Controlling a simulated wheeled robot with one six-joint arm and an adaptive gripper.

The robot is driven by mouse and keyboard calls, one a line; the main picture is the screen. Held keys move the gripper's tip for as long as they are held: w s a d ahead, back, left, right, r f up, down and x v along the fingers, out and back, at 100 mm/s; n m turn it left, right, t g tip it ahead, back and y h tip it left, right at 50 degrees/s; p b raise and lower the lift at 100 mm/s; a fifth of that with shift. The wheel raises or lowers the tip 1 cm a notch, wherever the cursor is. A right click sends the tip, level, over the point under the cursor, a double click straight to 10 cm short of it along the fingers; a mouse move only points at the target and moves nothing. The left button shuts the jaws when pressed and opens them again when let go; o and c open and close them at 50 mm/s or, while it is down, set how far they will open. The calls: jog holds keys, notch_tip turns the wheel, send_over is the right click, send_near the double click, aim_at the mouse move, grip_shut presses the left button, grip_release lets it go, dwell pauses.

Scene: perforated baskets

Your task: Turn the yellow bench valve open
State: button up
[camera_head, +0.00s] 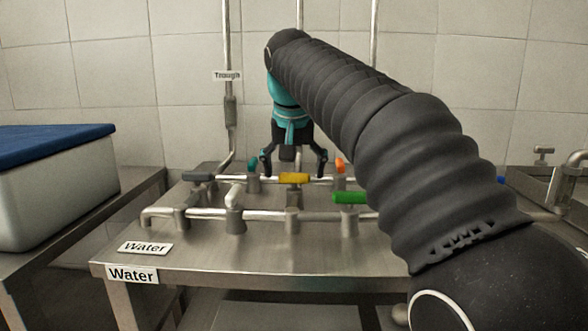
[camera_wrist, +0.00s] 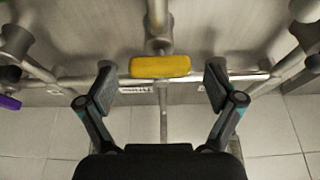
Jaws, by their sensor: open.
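The yellow bench valve (camera_head: 293,178) has a bar-shaped handle lying crosswise on top of a metal post, in the middle of the bench pipework. In the wrist view the yellow handle (camera_wrist: 160,66) lies level across the picture, between and slightly beyond my fingertips. My gripper (camera_head: 293,170) is open, pointing down, with one finger to each side of the yellow handle in the head view. In the wrist view my gripper (camera_wrist: 160,88) has its fingers wide apart with nothing between them. I see no contact with the handle. The exact height gap cannot be told.
Other valve handles stand close by: grey (camera_head: 198,177), teal (camera_head: 253,166), white (camera_head: 235,195), orange (camera_head: 340,164) and green (camera_head: 350,197). Metal pipes run across the steel bench (camera_head: 270,256). A bin with a blue lid (camera_head: 50,143) stands at left. The bench front is mostly clear.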

jog(key=c, duration=1.1)
jog(key=shift+c, duration=0.2)
jog(key=shift+n, duration=0.4)
jog(key=n+y, duration=0.1)
jog(key=n, duration=0.2)
jog(key=shift+d+n+y, duration=0.15)
jog(key=shift+n+y, duration=0.25)
jog(key=n+g+y, duration=0.1)
jog(key=n, duration=0.3)
jog(key=shift+w+d, duration=0.1)
jog(key=n, duration=0.2)
jog(key=n+g+y, duration=0.1)
jog(key=n, duration=0.2)
jog(key=shift+w+g, duration=0.1)
jog(key=shift+g, duration=0.2)
jog(key=n, duration=0.2)
jog(key=n+g+y, duration=0.1)
jog(key=n, duration=0.1)
jog(key=shift+g, duration=0.3)
jog(key=shift+n, duration=0.3)
